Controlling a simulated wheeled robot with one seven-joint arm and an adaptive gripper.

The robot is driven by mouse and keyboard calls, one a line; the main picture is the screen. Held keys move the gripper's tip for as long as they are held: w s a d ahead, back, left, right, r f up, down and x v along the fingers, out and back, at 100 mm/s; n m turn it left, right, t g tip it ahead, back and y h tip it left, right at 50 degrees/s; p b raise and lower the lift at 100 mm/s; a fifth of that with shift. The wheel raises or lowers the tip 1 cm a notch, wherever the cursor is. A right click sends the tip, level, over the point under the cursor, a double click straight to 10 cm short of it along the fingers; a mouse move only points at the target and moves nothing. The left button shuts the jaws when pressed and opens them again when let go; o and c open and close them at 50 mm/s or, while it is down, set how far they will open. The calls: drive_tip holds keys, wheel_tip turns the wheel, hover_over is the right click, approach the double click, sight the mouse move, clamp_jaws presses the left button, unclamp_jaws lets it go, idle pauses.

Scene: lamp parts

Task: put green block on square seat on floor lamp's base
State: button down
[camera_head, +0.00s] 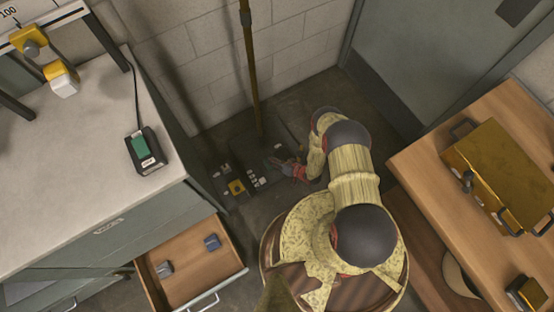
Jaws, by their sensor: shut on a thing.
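The floor lamp's thin brass pole (251,75) rises by the block wall from a dark base (247,148) on the floor. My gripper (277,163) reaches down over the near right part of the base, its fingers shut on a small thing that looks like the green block. The fingers hide most of the block, and its exact outline is too small to tell. I cannot clearly make out which recess is the square seat.
At left, a cabinet (75,175) has an open drawer (192,267) holding small blue and grey things. A black device with a green face (146,151) lies on top. At right, a wooden table (423,172) bears a brass case (500,160). Walls close in behind the lamp.

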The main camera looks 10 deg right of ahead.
drive_tip(key=shift+w+d+f+b, duration=1.25)
drive_tip(key=shift+w+d+f, duration=0.25)
drive_tip(key=shift+f, duration=0.55)
drive_tip(key=shift+w+d+f+b, duration=1.3)
drive_tip(key=shift+w+d+f, duration=0.25)
drive_tip(key=shift+f, duration=0.45)
drive_tip(key=shift+w+d+f+b, duration=1.3)
drive_tip(key=shift+d+f, duration=0.3)
drive_tip(key=shift+f, duration=0.45)
drive_tip(key=shift+f, duration=0.15)
drive_tip(key=c, duration=1.9)
unclamp_jaws()
drive_tip(key=shift+s, duration=0.15)
